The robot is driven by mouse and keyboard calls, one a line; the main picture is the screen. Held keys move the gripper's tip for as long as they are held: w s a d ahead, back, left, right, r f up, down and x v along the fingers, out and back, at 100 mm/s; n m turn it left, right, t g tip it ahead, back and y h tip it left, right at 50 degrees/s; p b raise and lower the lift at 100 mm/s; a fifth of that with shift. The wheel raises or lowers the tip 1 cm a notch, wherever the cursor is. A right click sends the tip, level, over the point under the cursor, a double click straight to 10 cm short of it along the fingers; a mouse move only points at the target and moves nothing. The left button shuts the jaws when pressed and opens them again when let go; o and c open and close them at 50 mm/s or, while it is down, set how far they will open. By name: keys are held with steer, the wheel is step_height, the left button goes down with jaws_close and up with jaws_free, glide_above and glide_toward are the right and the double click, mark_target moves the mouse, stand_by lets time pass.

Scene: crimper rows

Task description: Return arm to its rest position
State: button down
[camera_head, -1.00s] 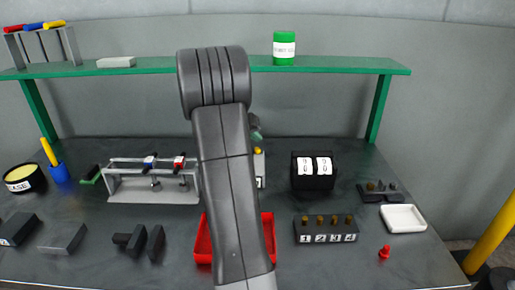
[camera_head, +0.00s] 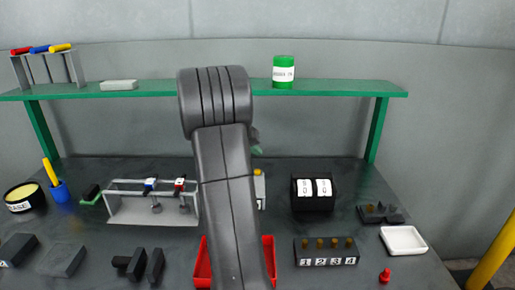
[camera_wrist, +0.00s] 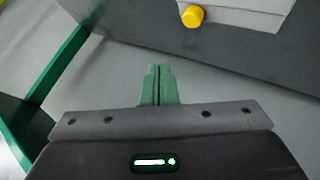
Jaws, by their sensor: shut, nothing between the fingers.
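My gripper (camera_wrist: 158,72) shows in the wrist view with its two green fingers together, shut and empty. It is over the dark bench top, with a yellow knob (camera_wrist: 192,16) on a light grey block (camera_wrist: 245,8) beyond its tips. In the head view my arm stands upright across the middle of the picture and hides most of the gripper; only a bit of green shows beside the arm. The arm also covers the middle of a red tray (camera_head: 269,262) and part of the grey block with the yellow knob (camera_head: 258,172).
A green shelf (camera_head: 330,87) spans the back, bearing a green jar (camera_head: 284,71). On the bench (camera_head: 340,225) stand a grey rack (camera_head: 150,208), a black counter box (camera_head: 313,193), a numbered block (camera_head: 326,252), a white dish (camera_head: 403,240) and a red peg (camera_head: 385,276). A yellow post (camera_head: 492,252) stands right.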

step_height(320, 180, down, 2)
steer(key=shift+f+b, duration=0.2)
steer(key=shift+b, duration=0.2)
steer(key=shift+r+p, duration=0.35)
steer(key=shift+p, duration=0.35)
steer(key=shift+r+p, duration=0.2)
steer(key=shift+p, duration=0.7)
steer(key=shift+r+p, duration=0.1)
steer(key=shift+p, duration=0.75)
step_height(320, 180, up, 5)
steer(key=shift+r+p, duration=0.1)
steer(key=shift+p, duration=0.65)
